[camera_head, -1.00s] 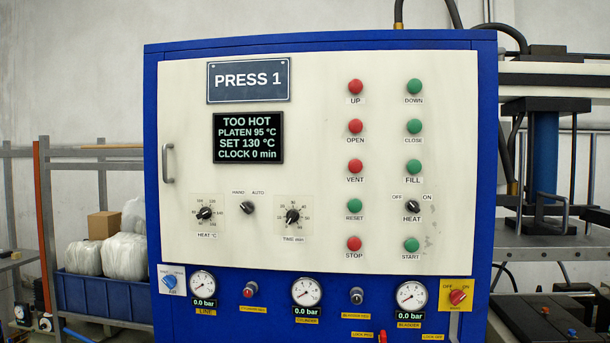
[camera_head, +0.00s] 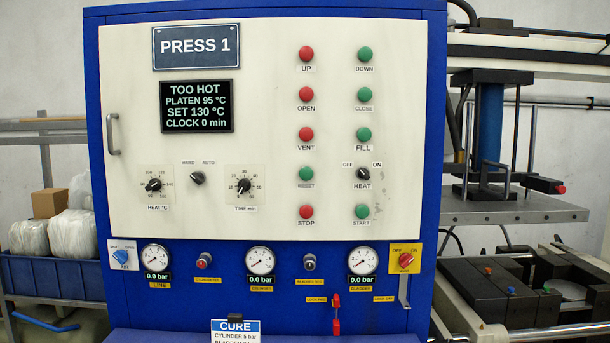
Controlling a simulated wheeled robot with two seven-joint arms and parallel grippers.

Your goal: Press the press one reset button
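The Press 1 control cabinet (camera_head: 270,215) is blue with a cream front panel and faces me. The green reset button (camera_head: 306,174) sits in the left button column, below the red vent button (camera_head: 306,134) and above the red stop button (camera_head: 306,212). Its label is just beneath it. The display (camera_head: 197,106) reads TOO HOT, platen 95 °C, set 130 °C, clock 0 min. Neither of my grippers shows in this view, and nothing covers the reset button.
Gauges (camera_head: 261,261) and small knobs line the cabinet's lower part, with a CURE card (camera_head: 235,331) below. The press (camera_head: 489,125) with its steel table stands at right. A blue bin (camera_head: 45,275) with wrapped bundles is at left.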

